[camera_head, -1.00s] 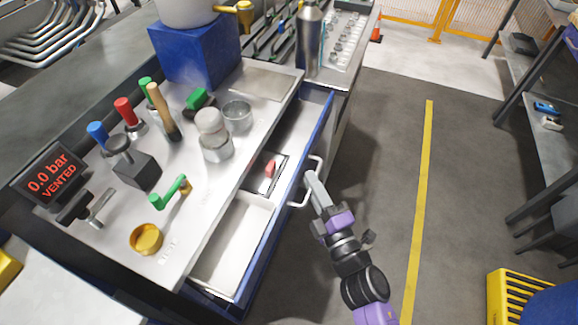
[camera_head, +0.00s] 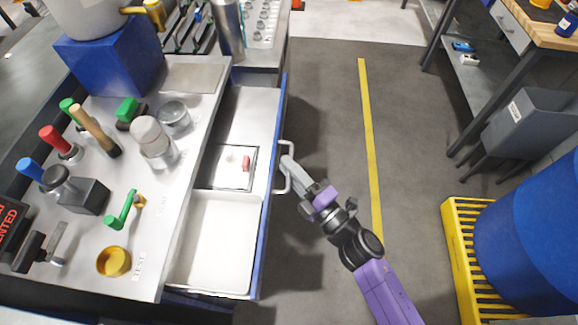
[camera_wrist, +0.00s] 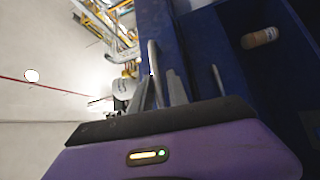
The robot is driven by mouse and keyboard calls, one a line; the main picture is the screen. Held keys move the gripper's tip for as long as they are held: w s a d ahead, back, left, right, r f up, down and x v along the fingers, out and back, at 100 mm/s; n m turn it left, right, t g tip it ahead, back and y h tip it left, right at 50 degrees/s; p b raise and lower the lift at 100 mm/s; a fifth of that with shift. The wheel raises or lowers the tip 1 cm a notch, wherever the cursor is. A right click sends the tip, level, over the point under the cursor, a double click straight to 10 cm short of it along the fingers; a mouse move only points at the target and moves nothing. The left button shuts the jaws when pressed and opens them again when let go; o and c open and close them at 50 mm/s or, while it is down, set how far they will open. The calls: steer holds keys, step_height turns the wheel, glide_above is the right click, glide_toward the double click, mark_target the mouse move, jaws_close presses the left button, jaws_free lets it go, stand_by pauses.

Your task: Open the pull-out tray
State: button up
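The pull-out tray (camera_head: 218,245) is a white-floored drawer with a blue front, standing well out from under the grey bench top in the head view. It has an open white compartment at the near end and a dark-framed panel with a red piece (camera_head: 246,163) farther back. A pale bar handle (camera_head: 285,143) is on its outer face. In the wrist view my fingers (camera_wrist: 164,90) are close together at the bar, beside the blue front; the exact contact is partly hidden.
The bench top carries valves, a green crank (camera_head: 122,212) and a brass cup (camera_head: 113,262). A yellow slatted pallet (camera_head: 462,250) with a blue drum (camera_head: 530,235) stands at the right. Grey floor with a yellow line (camera_head: 369,130) is clear between.

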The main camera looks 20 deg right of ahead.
steer(key=b+v, duration=0.1)
steer(key=v, duration=0.6)
steer(key=shift+s, duration=0.35)
steer(key=shift+d, duration=0.2)
